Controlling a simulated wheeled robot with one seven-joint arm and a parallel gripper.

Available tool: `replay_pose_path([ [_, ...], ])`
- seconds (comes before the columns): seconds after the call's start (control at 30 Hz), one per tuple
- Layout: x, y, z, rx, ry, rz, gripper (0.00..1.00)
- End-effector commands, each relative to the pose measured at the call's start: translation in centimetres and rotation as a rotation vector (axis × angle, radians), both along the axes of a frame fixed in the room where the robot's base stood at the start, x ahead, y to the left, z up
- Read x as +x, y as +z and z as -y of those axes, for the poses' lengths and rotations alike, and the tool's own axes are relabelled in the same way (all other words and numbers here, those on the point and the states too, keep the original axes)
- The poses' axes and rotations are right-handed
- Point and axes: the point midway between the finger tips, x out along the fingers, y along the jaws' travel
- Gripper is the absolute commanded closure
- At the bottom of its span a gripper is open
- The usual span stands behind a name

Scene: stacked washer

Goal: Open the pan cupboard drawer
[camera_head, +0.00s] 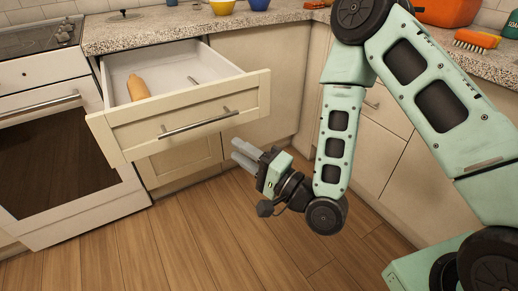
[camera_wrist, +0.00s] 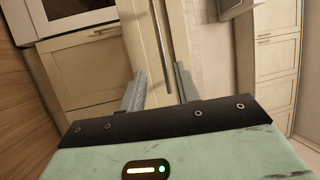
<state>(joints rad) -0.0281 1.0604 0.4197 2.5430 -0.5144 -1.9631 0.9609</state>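The drawer (camera_head: 180,122) under the counter is pulled well out, and its cream front panel faces the room. Its metal bar handle (camera_head: 198,125) runs across the front; it also shows in the wrist view as the long bar (camera_wrist: 162,45). My gripper (camera_head: 239,151) is just right of and below the handle in the head view, apart from it. In the wrist view my gripper (camera_wrist: 160,83) has its two fingers spread with nothing held, and the handle lies ahead, in line with the gap.
In the drawer lie a tan, squash-like item (camera_head: 138,87) and a thin metal utensil (camera_head: 193,81). An oven (camera_head: 65,150) stands left. A speckled counter (camera_head: 150,33) holds bowls and a brush (camera_head: 477,40). The wooden floor (camera_head: 190,240) is clear.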

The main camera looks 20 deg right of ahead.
Motion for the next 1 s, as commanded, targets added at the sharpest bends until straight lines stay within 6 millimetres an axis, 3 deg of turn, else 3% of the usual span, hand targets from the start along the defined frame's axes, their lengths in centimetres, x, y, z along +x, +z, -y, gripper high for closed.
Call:
replay_pose_path([
  [0.1, -1.3, 0.1, 1.1, 0.003, -0.004, -0.01, 0.68],
  [0.43, -2.8, -0.8, 2.4, -0.002, -0.001, -0.014, 0.68],
  [1.0, -3.3, -0.8, 2.6, 0.003, -0.001, -0.002, 0.68],
])
